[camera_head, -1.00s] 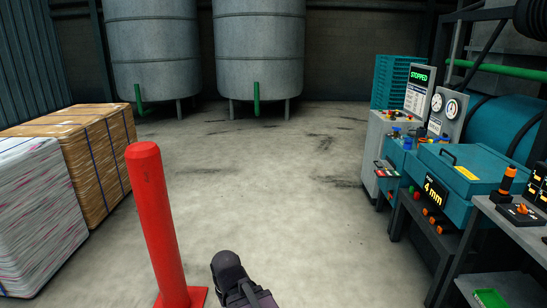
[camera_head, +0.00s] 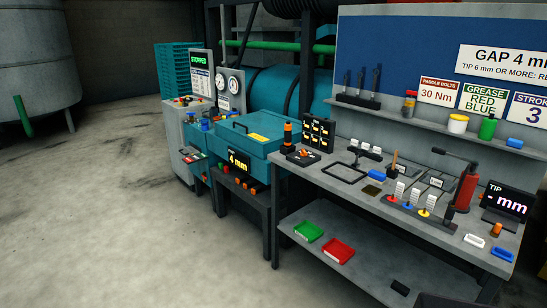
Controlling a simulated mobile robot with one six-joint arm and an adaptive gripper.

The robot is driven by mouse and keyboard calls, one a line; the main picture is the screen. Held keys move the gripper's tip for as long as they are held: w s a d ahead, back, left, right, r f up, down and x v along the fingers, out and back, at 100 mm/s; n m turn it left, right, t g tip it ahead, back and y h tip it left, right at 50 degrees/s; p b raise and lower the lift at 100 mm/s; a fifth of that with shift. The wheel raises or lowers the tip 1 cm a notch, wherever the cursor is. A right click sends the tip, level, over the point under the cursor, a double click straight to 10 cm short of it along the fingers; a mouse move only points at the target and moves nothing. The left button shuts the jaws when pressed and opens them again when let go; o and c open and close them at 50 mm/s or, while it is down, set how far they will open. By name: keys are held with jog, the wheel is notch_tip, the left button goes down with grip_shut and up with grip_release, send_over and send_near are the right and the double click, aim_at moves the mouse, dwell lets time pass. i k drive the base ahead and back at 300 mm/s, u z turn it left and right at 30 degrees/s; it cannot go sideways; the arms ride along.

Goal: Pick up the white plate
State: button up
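A small white flat piece (camera_head: 474,240) lies near the front right of the grey workbench (camera_head: 340,190), beside a blue tray (camera_head: 501,254). It is the likeliest white plate, but it is too small to be sure. Several upright white tags (camera_head: 399,190) stand in a row to its left on the bench. My gripper's fingers do not show. A dark shape at the bottom edge may be part of my arm.
A red-bodied upright tool (camera_head: 466,188) and a "TIP - mm" display (camera_head: 507,203) stand behind the white piece. Green (camera_head: 308,231) and red (camera_head: 338,250) trays lie on the lower shelf. A teal machine (camera_head: 245,140) adjoins the bench. Open floor lies left.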

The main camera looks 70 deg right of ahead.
aim_at(477, 242)
jog(key=z, duration=0.95)
jog(key=k, duration=0.15)
jog(key=z, duration=2.65)
jog(key=i, duration=0.55)
jog(key=u, duration=0.05)
